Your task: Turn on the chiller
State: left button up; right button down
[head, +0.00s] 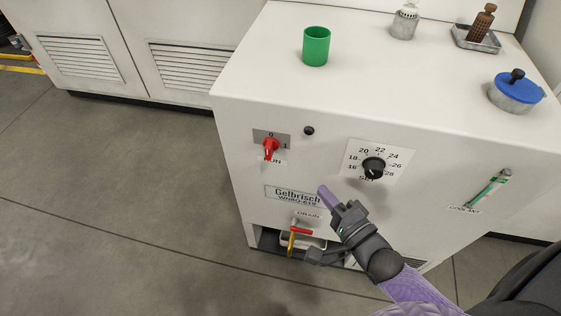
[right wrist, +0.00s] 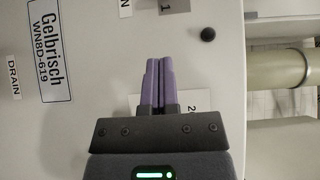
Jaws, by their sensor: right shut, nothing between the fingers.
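The chiller is a white cabinet (head: 235,130) with a "Gelbrisch" nameplate (head: 292,195), which also shows in the right wrist view (right wrist: 52,52). A red rotary switch (head: 270,147) sits on a grey plate marked 0 and 1, above a RUN label. In the right wrist view only part of the switch plate (right wrist: 174,5) shows at the top edge. My right gripper (head: 323,190) is shut and empty in front of the panel, below and right of the switch. Its purple fingers (right wrist: 159,62) are pressed together. My left gripper is out of view.
A black dial (head: 373,168) and a small black round part (head: 309,130) are on the panel. A red-handled drain valve (head: 300,228) is below. A green cup (head: 316,46) and a blue-lidded pot (head: 516,92) stand on top.

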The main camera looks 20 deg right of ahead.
jog(key=b, duration=0.3)
send_near(273, 152)
jog(key=w+d, duration=0.1)
jog(key=w, duration=0.1)
jog(key=w+d, duration=0.1)
jog(key=w, duration=0.1)
jog(key=shift+d+f, duration=0.15)
jog(key=shift+f, duration=0.05)
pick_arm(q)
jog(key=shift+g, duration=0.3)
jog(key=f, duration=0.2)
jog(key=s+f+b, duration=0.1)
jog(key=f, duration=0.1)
pick_arm(e)
jog(key=w+a, duration=0.2)
jog(key=a, duration=0.1)
jog(key=shift+w+a+r, duration=0.2)
jog(key=shift+w, duration=0.05)
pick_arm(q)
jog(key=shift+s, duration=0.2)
pick_arm(e)
jog(key=shift+f, duration=0.1)
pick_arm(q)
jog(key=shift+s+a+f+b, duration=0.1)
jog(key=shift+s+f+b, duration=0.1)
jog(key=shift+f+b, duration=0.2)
pick_arm(e)
jog(key=shift+f+m+t, duration=0.1)
jog(key=shift+m+t, duration=0.2)
